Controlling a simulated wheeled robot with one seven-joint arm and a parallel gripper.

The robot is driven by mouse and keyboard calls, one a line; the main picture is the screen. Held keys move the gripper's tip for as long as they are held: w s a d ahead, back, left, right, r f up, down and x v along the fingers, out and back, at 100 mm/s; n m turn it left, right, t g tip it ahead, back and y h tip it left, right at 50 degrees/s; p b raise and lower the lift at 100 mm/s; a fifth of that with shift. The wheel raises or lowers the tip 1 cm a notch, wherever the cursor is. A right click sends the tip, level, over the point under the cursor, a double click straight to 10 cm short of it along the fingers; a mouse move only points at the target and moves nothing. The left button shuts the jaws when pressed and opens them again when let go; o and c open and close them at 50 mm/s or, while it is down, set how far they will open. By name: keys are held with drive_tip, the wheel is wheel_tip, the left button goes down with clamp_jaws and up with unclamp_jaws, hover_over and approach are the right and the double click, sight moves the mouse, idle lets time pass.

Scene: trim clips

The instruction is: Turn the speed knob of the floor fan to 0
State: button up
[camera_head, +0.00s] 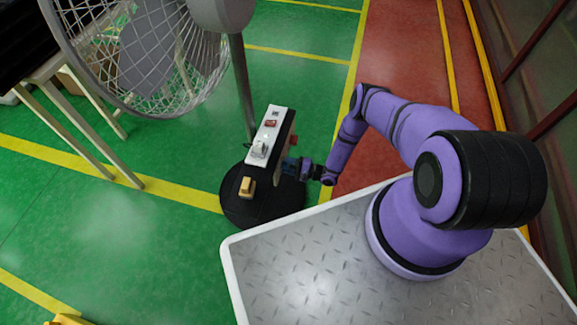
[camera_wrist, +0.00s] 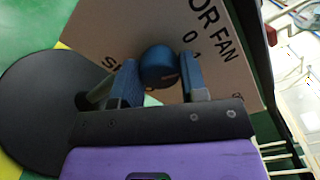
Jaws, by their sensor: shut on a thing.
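The floor fan (camera_head: 240,75) stands left of my arm on a round black base (camera_head: 262,205), with a control box (camera_head: 272,118) on its pole. In the wrist view the box's printed face (camera_wrist: 110,35) fills the middle, with "OR FAN" and the digits 0 and 1 readable in part. A round dark blue speed knob (camera_wrist: 158,66) sits on this face. My gripper (camera_wrist: 158,78) is shut on the knob, one blue pad on each side. In the head view my gripper (camera_head: 289,167) is at the box's right side.
A yellow block (camera_head: 247,187) is at the box's near end. A wire fan cage (camera_head: 150,60) and a table leg (camera_head: 85,150) are to the left. Green floor is open around the base.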

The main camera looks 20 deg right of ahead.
drive_tip(key=shift+n, duration=1.9)
drive_tip(key=o, duration=0.9)
drive_tip(key=shift+d, duration=0.1)
drive_tip(key=v, duration=1)
drive_tip(key=shift+s+d, duration=0.25)
drive_tip(key=shift+r, duration=0.1)
